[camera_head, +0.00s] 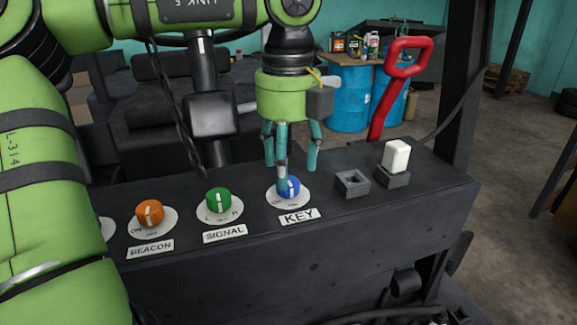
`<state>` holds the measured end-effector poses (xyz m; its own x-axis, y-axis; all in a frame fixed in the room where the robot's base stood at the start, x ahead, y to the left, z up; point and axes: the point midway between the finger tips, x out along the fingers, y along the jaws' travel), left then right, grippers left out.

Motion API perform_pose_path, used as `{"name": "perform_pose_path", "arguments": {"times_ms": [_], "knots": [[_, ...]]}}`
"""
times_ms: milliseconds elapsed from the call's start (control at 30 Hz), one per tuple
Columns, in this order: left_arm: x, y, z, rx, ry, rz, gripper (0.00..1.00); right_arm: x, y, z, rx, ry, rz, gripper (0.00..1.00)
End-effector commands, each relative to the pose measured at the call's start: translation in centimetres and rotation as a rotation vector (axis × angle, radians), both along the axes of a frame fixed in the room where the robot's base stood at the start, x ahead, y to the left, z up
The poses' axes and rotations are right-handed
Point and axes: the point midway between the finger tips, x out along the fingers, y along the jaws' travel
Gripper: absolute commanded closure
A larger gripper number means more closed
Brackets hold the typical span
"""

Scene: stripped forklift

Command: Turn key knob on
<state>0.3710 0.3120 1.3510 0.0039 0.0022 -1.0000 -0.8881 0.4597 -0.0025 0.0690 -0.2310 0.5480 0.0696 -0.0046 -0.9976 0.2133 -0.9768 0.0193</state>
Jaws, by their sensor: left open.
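The blue key knob (290,189) sits on a white round plate on the dark console (400,215), with a KEY label (299,217) below it. A white mark shows on the knob, but its exact setting is too small to tell. My left gripper (287,172) points down directly above the knob, with its teal fingers spread open. My right gripper is not in view.
A green SIGNAL knob (218,201) and an orange BEACON knob (150,213) stand to the left. A square socket (352,183), a white rocker switch (397,157) and a red lever (398,80) are to the right. Blue barrels (348,97) stand behind.

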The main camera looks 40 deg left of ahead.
Motion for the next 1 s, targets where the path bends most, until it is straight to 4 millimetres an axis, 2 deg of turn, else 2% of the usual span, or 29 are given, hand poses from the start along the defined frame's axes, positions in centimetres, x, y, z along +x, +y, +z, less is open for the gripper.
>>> {"name": "perform_pose_path", "arguments": {"times_ms": [233, 400, 533, 600, 667, 700, 1000], "knots": [[0.0, 0.0, -2.5, 0.0, 0.001, 0.001, 0.39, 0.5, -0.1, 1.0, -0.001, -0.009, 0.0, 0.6], [0.0, 0.0, -2.9, 0.0, -0.001, 0.001, 0.39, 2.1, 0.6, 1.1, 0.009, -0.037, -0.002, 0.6], [0.0, 0.0, -2.9, 0.0, -0.001, 0.001, 0.39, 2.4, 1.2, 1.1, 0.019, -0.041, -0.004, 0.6], [0.0, 0.0, -2.9, 0.001, 0.0, 0.002, 0.67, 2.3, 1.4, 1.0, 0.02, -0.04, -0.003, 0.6], [0.0, 0.0, -2.9, 0.001, 0.0, 0.002, 0.91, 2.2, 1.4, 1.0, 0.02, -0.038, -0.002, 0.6], [0.0, 0.0, -2.9, 0.0, 0.0, 0.002, 0.96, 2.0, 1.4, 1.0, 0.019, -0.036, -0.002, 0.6], [0.0, 0.0, -2.9, 0.001, 0.002, -0.011, 0.96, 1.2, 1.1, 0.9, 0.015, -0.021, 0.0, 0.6]]}}
